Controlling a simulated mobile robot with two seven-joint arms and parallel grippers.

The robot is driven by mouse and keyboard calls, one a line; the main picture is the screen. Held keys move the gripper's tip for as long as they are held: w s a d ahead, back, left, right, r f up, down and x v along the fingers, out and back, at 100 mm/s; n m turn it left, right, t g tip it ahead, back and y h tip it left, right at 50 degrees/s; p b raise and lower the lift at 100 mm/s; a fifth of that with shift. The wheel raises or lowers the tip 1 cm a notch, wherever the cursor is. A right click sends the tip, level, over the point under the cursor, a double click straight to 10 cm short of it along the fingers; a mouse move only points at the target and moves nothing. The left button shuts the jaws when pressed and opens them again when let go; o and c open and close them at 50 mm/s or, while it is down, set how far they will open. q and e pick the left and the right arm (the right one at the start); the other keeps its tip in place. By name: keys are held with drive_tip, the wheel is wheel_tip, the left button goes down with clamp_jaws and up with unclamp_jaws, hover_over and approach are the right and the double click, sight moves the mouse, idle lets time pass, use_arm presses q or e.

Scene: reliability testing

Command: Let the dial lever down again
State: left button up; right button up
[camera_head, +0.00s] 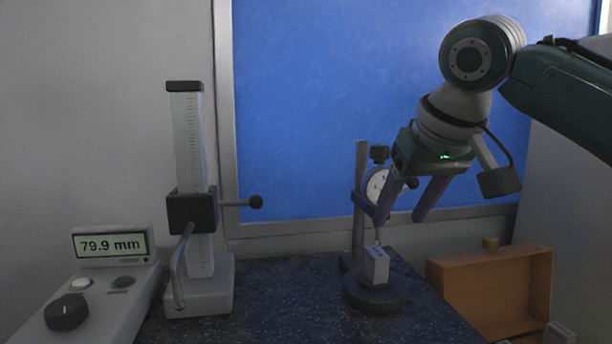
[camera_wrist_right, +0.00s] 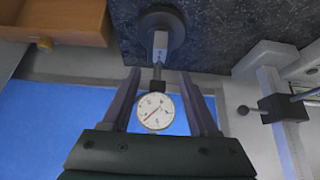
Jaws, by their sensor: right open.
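The dial gauge (camera_head: 377,186) with a white face hangs on its post above a round black base (camera_head: 376,299). A small grey block (camera_head: 376,265) stands on that base, under the gauge's stem. My right gripper (camera_head: 400,219) is open, pointing down in front of the gauge and partly covering it. In the right wrist view the dial gauge (camera_wrist_right: 155,110) shows between the two open fingers (camera_wrist_right: 158,74), with the block (camera_wrist_right: 160,46) beyond the tips. My left gripper is out of view.
A height gauge (camera_head: 199,150) with a side rod and knob stands at left, beside a console (camera_head: 110,243) reading 79.9 mm. A wooden box (camera_head: 490,280) lies at right. The dark speckled slab (camera_head: 290,290) is clear between the two gauges.

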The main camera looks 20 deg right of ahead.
drive_tip(key=shift+s+d+m+p, duration=0.1)
drive_tip(key=shift+d+m+p, duration=0.2)
drive_tip(key=shift+d+p, duration=0.2)
drive_tip(key=c, duration=0.3)
drive_tip(key=d+p, duration=0.1)
drive_tip(key=d, duration=0.1)
drive_tip(key=s+d+r+m+t+h+p, duration=0.1)
drive_tip(key=d+m+t+h+p, duration=0.1)
drive_tip(key=d+p, duration=0.1)
drive_tip(key=shift+s+d+r, duration=0.15)
drive_tip(key=shift+s+d, duration=0.05)
drive_tip(key=shift+d, duration=0.15)
drive_tip(key=c, duration=0.5)
drive_tip(key=d+r+p, duration=0.1)
drive_tip(key=s+d+r+t+h, duration=0.1)
drive_tip(key=d+m+t+p, duration=0.1)
drive_tip(key=shift+s+r+h+p, duration=0.3)
drive_tip(key=shift+r+p, duration=0.05)
drive_tip(key=shift+r, duration=0.05)
clamp_jaws()
drive_tip(key=s+a+r+n+t+y+p, duration=0.2)
drive_tip(key=s+r+t+p, duration=0.1)
drive_tip(key=r+t+p, duration=0.1)
drive_tip(key=shift+s+a+r, duration=0.25)
drive_tip(key=shift+a+r, duration=0.1)
drive_tip(key=shift+r, duration=0.55)
